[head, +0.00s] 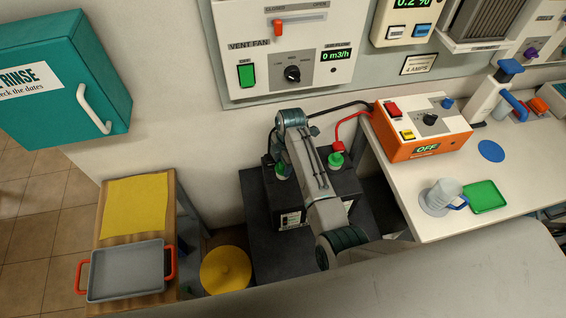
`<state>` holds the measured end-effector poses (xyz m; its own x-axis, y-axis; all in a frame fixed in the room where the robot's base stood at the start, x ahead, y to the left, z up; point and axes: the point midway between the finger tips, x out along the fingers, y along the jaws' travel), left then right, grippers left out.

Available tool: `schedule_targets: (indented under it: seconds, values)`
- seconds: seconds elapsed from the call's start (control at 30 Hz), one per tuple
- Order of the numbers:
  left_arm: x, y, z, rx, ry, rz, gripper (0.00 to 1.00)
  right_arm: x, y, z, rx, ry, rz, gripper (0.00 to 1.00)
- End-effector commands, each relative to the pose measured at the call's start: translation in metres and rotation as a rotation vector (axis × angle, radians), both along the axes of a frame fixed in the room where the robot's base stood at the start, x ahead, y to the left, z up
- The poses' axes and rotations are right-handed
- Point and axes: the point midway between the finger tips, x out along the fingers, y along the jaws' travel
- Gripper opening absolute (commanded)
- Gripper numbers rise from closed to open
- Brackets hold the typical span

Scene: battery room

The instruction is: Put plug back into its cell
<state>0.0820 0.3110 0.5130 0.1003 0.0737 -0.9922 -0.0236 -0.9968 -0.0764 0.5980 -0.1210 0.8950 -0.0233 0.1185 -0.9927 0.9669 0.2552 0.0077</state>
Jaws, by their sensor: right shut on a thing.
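The dark battery (350,188) sits low against the wall with green fittings on top, one at its left (283,171) and one at its right (336,160). My right arm reaches over the middle of the battery from the lower right. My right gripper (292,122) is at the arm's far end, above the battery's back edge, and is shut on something. Its fingertips and what they hold are too hidden to make out. I cannot pick out the plug or its open cell; my arm covers the middle of the battery top. My left gripper is out of view.
A red cable (340,125) and a black cable (345,106) run from the orange charger (422,125) to the battery. A bench (415,195) stands at right with a mug (441,196) and green tray (486,196). A grey tray (127,271) and yellow lid (226,270) are at left.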

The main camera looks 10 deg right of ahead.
Motion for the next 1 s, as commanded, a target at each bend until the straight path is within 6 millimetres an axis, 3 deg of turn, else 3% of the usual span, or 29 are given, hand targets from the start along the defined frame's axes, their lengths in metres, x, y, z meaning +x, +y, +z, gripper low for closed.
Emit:
schedule_targets:
  seconds: [0.2,0.23,0.33,0.67,1.0]
  values:
    - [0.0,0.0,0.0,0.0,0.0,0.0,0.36,0.0,0.0,0.0,0.0,0.0,0.0,0.26]
    - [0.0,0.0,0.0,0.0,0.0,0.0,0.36,0.0,0.0,0.0,0.0,0.0,0.0,0.53]
    - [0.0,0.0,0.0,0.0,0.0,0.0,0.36,0.0,0.0,0.0,0.0,0.0,0.0,0.72]
    - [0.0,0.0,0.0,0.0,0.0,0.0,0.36,0.0,0.0,0.002,0.0,0.0,0.0,0.72]
    - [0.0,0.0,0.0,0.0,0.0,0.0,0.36,0.0,0.0,0.021,0.0,0.0,0.0,0.72]
